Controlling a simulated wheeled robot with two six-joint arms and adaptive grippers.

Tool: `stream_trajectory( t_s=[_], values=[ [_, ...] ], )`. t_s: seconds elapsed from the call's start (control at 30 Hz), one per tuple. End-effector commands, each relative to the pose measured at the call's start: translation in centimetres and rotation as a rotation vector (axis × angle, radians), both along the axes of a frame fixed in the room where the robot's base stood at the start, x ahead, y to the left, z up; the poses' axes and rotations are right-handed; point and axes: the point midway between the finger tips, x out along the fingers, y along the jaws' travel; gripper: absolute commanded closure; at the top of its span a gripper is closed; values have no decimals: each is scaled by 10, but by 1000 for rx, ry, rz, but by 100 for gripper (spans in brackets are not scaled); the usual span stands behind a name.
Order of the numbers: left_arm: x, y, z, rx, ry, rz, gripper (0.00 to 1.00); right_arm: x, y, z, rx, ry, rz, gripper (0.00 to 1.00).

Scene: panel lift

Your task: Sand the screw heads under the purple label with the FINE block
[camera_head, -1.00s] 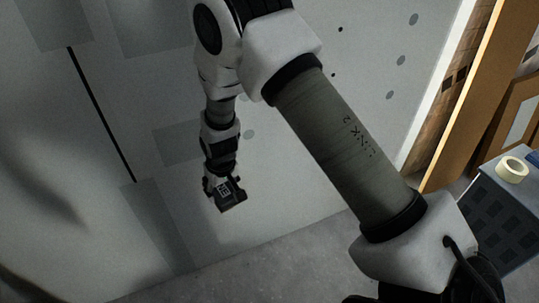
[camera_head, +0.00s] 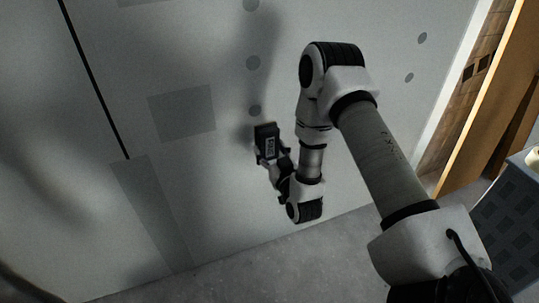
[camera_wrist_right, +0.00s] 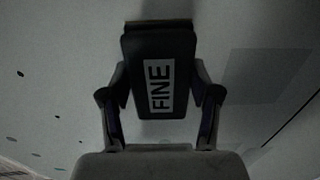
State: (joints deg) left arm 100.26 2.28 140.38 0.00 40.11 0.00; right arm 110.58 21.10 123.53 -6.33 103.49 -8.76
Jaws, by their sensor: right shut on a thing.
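My right gripper (camera_head: 270,152) is shut on the dark FINE block (camera_head: 266,132). In the right wrist view the block (camera_wrist_right: 155,50) sits between the two fingers, its white "FINE" label facing the camera. Small dark dots (camera_wrist_right: 57,117) show at left in the wrist view. No purple label is visible. My left gripper is out of view.
Grey rectangular patches (camera_head: 182,113) and a black slit (camera_head: 95,80) mark the panel to the left. At right are a wooden board (camera_head: 482,110) and a dark grey case (camera_head: 515,215) with a tape roll (camera_head: 533,158), cut by the frame edge. The floor (camera_head: 250,270) below looks clear.

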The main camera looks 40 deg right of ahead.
Motion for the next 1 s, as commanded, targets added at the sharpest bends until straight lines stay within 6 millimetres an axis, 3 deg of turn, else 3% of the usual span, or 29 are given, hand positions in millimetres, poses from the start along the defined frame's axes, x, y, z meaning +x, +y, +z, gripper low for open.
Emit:
stream_trajectory(
  t_s=[0.5, 0.53, 0.6, 0.63, 1.0],
  values=[
    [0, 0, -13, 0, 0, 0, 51, 57, -13, 0, -1, -2, 2, 66],
    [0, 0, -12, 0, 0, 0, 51, 59, -13, 0, -1, -1, 2, 42],
    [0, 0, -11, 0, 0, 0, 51, 58, -13, 1, -1, 1, 2, 66],
    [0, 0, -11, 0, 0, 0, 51, 58, -13, 1, -1, 1, 2, 74],
    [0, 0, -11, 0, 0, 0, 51, 58, -13, 1, -1, 1, 2, 74]
  ],
)
